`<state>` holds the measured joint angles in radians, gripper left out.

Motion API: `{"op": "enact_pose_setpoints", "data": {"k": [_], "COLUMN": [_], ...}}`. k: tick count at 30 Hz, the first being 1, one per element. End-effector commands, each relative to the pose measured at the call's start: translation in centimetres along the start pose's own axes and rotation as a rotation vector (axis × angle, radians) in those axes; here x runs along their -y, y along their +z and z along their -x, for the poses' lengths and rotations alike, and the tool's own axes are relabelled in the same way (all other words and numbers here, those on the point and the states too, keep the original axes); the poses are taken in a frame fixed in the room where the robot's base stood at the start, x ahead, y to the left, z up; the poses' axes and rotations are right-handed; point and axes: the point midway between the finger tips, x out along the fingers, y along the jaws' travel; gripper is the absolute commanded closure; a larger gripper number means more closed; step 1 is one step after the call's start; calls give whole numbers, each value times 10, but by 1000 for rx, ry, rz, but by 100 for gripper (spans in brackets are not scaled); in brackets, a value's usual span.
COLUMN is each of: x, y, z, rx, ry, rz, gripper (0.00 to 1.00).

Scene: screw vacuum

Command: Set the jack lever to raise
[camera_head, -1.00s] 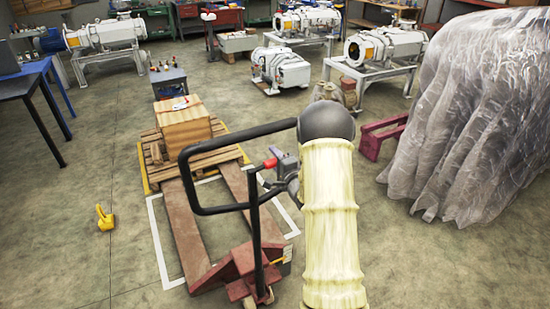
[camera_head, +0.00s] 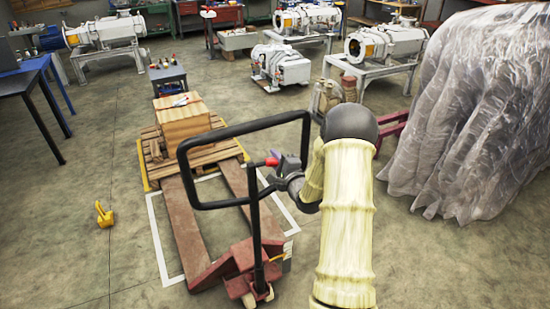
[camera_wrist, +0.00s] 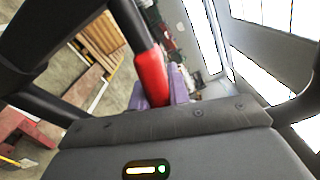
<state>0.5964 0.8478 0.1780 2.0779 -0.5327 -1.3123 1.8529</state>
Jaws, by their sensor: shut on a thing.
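The pallet jack's black loop handle (camera_head: 243,130) stands upright on its post in the head view. The jack lever has a red tip (camera_head: 271,162) inside the handle, beside my gripper (camera_head: 279,166). In the wrist view the red lever (camera_wrist: 151,75) runs down between the purple fingers of my gripper (camera_wrist: 160,90), which is shut on it. The lower end of the lever is hidden behind the gripper body. The jack's red base (camera_head: 240,265) and forks (camera_head: 185,225) rest on the floor.
A wooden crate (camera_head: 184,122) sits on a pallet (camera_head: 150,172) at the forks' far end. A plastic-wrapped stack (camera_head: 455,120) stands at right, a blue table (camera_head: 30,80) at left. A small yellow object (camera_head: 104,214) lies on the otherwise clear left floor.

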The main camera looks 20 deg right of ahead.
Motion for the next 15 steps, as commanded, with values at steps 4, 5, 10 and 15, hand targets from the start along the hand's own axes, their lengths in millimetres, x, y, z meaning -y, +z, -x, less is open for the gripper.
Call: {"op": "enact_pose_setpoints", "data": {"k": [4,5,10,15], "x": [-5,-5,-5,-6], "y": [-1,-1,-1,-1], "z": [0,0,0,0], "rx": [-1,0,-1,-1], "ry": [2,3,4,4], "rz": [-44,-47,-48,-47], "gripper": [100,100,100,62]}}
